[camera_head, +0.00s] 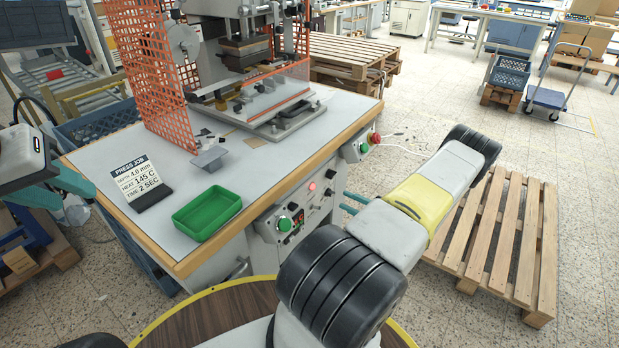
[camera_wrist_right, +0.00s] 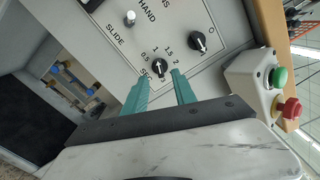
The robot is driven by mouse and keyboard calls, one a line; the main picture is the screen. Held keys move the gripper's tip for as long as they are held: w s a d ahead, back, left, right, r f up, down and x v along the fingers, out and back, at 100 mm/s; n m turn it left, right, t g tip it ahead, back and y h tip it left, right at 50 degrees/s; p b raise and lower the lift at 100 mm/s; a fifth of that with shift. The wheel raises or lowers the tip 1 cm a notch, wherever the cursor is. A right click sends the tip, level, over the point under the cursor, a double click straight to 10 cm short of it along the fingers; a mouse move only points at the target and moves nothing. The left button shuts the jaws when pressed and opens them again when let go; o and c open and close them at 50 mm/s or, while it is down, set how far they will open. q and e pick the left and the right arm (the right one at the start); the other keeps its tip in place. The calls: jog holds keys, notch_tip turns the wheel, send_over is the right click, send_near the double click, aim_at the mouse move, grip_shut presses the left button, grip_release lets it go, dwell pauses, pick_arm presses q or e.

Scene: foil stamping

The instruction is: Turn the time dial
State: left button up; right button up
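The time dial (camera_wrist_right: 158,67) is a black knob on the light control panel, with marks from 0.5 to 2 and "SEC" around it. Its pointer direction is too small to read surely. My right gripper (camera_wrist_right: 162,80) is open, with its teal fingers on either side of the dial's near edge; I cannot tell whether they touch it. In the head view my right gripper (camera_head: 353,203) shows only as teal tips beside the panel, beyond my arm. My left gripper (camera_head: 72,182) is at the left edge, away from the panel; its opening is unclear.
Another black knob (camera_wrist_right: 203,41) is right of the dial. A button box (camera_wrist_right: 265,82) with green and red buttons juts out nearby. A green tray (camera_head: 207,213) sits on the table.

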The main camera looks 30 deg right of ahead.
aim_at(333, 195)
jog(key=x, duration=0.5)
jog(key=shift+w+a, duration=0.1)
jog(key=shift+w, duration=0.1)
grip_shut()
